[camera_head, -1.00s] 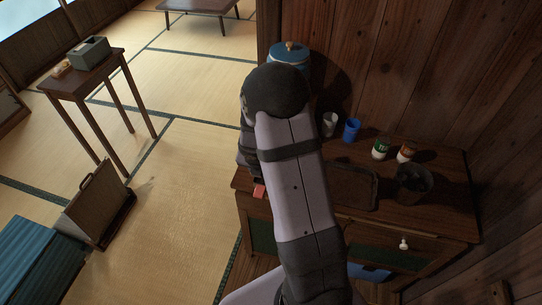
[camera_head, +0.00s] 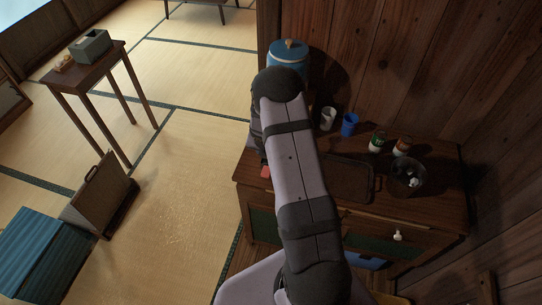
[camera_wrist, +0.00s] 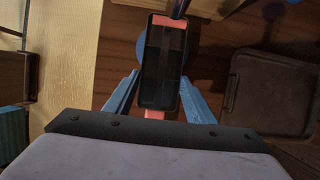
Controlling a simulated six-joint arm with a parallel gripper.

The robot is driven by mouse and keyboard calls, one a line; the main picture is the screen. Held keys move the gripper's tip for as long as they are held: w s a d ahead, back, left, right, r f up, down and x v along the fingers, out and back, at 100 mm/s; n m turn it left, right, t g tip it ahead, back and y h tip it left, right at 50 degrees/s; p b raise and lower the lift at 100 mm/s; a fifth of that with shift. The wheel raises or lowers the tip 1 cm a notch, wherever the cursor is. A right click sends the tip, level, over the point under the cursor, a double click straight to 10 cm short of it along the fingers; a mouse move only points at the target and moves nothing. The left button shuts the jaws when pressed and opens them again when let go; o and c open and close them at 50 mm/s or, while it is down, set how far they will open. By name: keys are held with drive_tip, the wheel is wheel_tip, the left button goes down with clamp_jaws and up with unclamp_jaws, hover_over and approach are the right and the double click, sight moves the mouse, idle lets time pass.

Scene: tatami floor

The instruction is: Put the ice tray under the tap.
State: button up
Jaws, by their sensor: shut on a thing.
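The ice tray (camera_wrist: 160,65) is a dark rectangle with pink-red ends, held lengthwise in the wrist view. My gripper (camera_wrist: 160,88) has its two blue fingers closed against the tray's long sides. In the head view only a small pink-red bit (camera_head: 265,171) shows beside my arm, at the cabinet's left end; my arm hides the gripper. The blue water jug (camera_head: 290,48) stands at the back of the cabinet, partly behind my arm. Its tap is hidden in the head view. In the wrist view a dark rod (camera_wrist: 181,8) shows by the tray's far end; I cannot tell if it is the tap.
On the wooden cabinet (camera_head: 430,208) are a white cup (camera_head: 327,119), a blue cup (camera_head: 349,124), two small jars (camera_head: 376,143), a brown tray (camera_head: 350,178) and a dark pot (camera_head: 402,181). A plank wall closes the back. Open tatami (camera_head: 195,180) lies to the left.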

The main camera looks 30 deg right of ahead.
drive_tip(key=shift+w+f, duration=0.1)
drive_tip(key=shift+f, duration=0.35)
drive_tip(key=shift+f, duration=0.15)
drive_tip(key=o, duration=1.3)
drive_tip(key=shift+c, duration=0.2)
